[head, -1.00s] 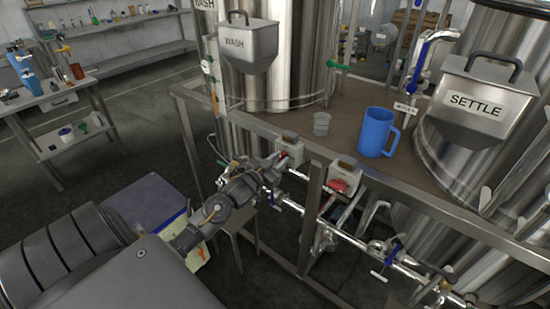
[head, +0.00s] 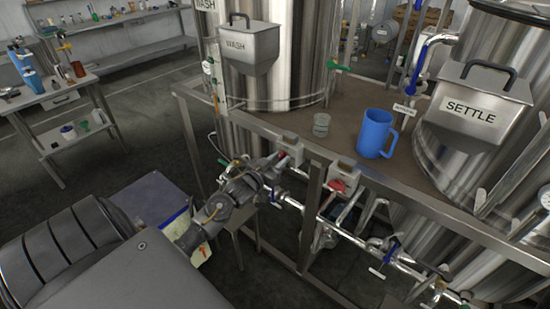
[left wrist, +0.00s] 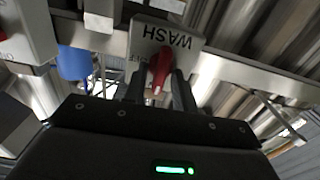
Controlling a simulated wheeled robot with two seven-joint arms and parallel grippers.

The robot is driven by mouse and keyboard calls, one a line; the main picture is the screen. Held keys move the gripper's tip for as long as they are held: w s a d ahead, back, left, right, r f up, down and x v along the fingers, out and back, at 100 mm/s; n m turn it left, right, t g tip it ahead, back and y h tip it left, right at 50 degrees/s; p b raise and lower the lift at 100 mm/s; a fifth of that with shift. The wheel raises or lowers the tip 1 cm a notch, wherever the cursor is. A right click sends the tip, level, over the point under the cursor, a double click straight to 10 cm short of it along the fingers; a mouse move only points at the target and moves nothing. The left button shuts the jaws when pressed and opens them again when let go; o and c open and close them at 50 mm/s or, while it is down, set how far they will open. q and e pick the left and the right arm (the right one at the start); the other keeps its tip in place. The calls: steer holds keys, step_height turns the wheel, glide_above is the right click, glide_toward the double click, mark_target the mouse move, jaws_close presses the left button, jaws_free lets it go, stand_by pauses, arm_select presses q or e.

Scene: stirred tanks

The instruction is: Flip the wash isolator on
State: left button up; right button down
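The wash isolator is a pale box lettered WASH (left wrist: 165,38) with a red handle (left wrist: 160,68); it appears upside down in the left wrist view, with an OFF mark beside the handle. My left gripper (left wrist: 160,85) has its dark fingers on either side of the handle, close to it. I cannot tell whether they press on it. In the head view my left gripper (head: 270,172) is at the isolator box (head: 290,152) on the frame's front rail, partly hiding it. My right gripper is not in view.
A second isolator box (head: 342,176) with a red handle sits just right on the same rail. Pipes with blue-handled valves (head: 385,252) run below. A blue jug (head: 375,133) and a small clear beaker (head: 321,124) stand on the deck, near the WASH hopper (head: 250,45) and SETTLE hopper (head: 480,105).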

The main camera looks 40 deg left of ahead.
arm_select(q)
steer(key=shift+o, duration=0.4)
steer(key=shift+s, duration=0.1)
steer(key=shift+s, duration=0.25)
steer(key=s+b, duration=0.2)
steer(key=s, duration=0.8)
steer(key=shift+d, duration=0.1)
